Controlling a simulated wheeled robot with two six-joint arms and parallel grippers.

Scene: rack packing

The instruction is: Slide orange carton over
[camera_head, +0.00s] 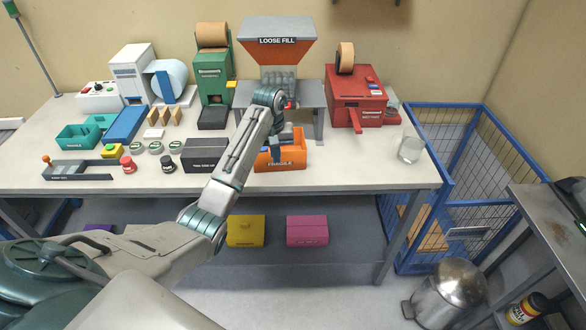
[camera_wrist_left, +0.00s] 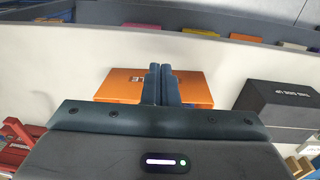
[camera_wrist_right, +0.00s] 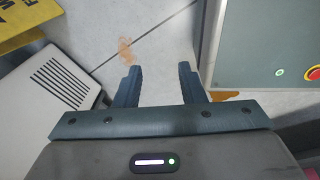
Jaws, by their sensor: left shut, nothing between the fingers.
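The orange carton (camera_head: 293,158), marked FRAGILE, stands on the table near its front edge, below the loose fill hopper. My left gripper (camera_head: 276,150) is at the carton, pointing down, with the arm hiding part of the carton. In the left wrist view the fingers (camera_wrist_left: 160,68) are together with nothing between them, and the carton (camera_wrist_left: 120,85) shows on both sides of them. I cannot tell whether they touch it. My right gripper (camera_wrist_right: 159,68) is open and empty, over the floor.
A black carton (camera_head: 203,157) stands just left of the orange one. The loose fill hopper (camera_head: 278,42) stands behind, on a small stand. The table right of the orange carton is clear up to a glass (camera_head: 410,149). A red tape machine (camera_head: 355,100) stands at the back right.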

